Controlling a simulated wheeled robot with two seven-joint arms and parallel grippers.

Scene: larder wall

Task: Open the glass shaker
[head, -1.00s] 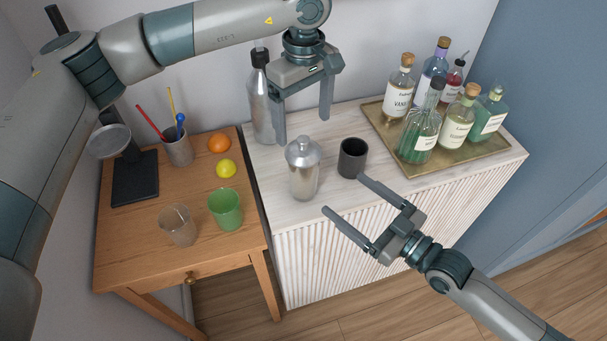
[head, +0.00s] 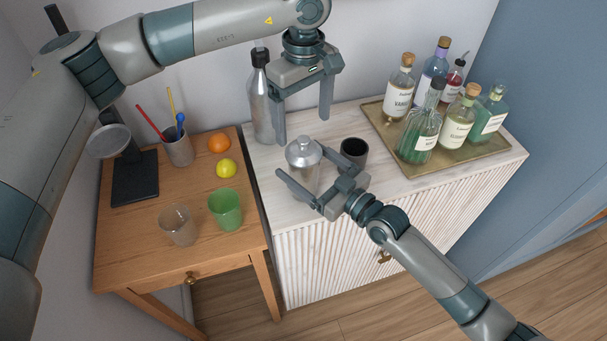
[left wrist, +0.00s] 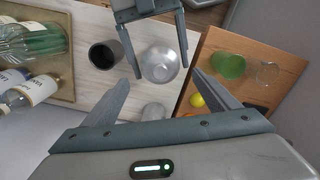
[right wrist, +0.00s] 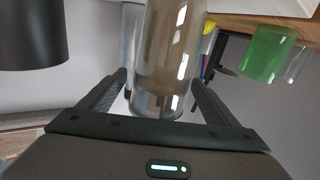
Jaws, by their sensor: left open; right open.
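My left gripper (head: 303,126) is open and empty above and behind the shaker's cap, pointing down. The shaker's lower body is partly hidden by my right gripper.
A dark cup (head: 354,150) stands close to the right of the shaker. A tall metal bottle (head: 262,105) stands behind it. A brass tray (head: 462,158) with several bottles is at right. The wooden table (head: 140,240) at left holds glasses, fruit and a straw cup.

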